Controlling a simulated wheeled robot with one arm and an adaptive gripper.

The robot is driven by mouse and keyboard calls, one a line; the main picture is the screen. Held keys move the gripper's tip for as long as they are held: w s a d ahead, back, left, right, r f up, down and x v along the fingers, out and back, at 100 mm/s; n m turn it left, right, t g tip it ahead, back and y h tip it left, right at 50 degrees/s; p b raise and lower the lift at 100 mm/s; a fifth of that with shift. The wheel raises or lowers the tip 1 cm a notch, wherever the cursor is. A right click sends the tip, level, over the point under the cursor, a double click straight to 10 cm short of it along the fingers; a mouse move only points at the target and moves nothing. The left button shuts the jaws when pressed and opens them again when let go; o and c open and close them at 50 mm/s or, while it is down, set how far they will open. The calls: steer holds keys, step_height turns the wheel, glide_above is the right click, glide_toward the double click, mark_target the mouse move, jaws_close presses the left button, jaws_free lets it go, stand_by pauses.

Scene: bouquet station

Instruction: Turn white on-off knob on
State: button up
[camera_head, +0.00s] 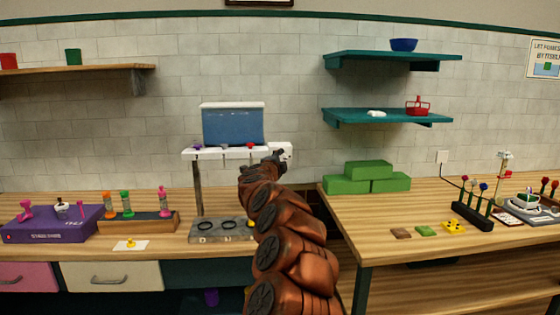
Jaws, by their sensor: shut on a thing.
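A white block-like part (287,149), which looks like the white on-off knob, sits at the right end of the white ledge below a blue panel. My gripper (280,156) reaches up to it from below and is shut on it. The dark fingers are small and partly merge with the arm, so their exact hold is hidden. I cannot tell which way the knob is turned.
The white ledge (222,154) carries small coloured knobs under the blue panel (233,126). A grey plate with rings (207,237) lies below. Green blocks (364,186) and a flower rack (472,217) stand on the right table. A gap separates the two tables.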

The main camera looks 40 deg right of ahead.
steer(key=o, duration=1.1)
steer(key=shift+o, duration=0.2)
steer(key=v, duration=1.2)
